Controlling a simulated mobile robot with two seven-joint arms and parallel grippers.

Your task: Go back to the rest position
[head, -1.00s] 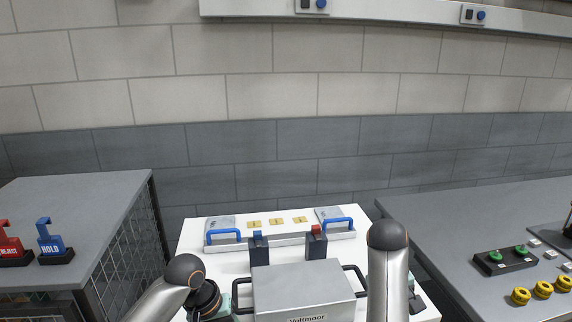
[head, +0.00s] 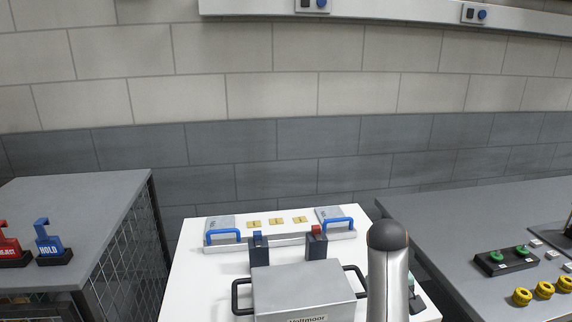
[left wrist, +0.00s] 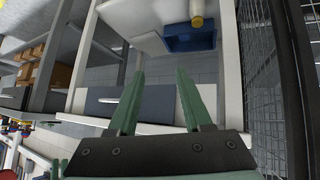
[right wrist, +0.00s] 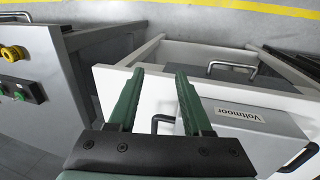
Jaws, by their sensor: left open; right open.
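My left gripper (left wrist: 157,100) shows only in the left wrist view. Its green fingers are apart with nothing between them, beside the white bench and above a blue bin (left wrist: 192,37). My right gripper (right wrist: 160,95) shows in the right wrist view, its green fingers apart and empty. My left arm is out of the head view.
The white bench (head: 200,285) carries a fixture with blue handles (head: 335,223) and two dark clamps (head: 317,243). A grey cabinet (head: 75,200) with red and blue HOLD-type blocks stands left. A grey table (head: 470,215) with yellow knobs (head: 543,289) stands right.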

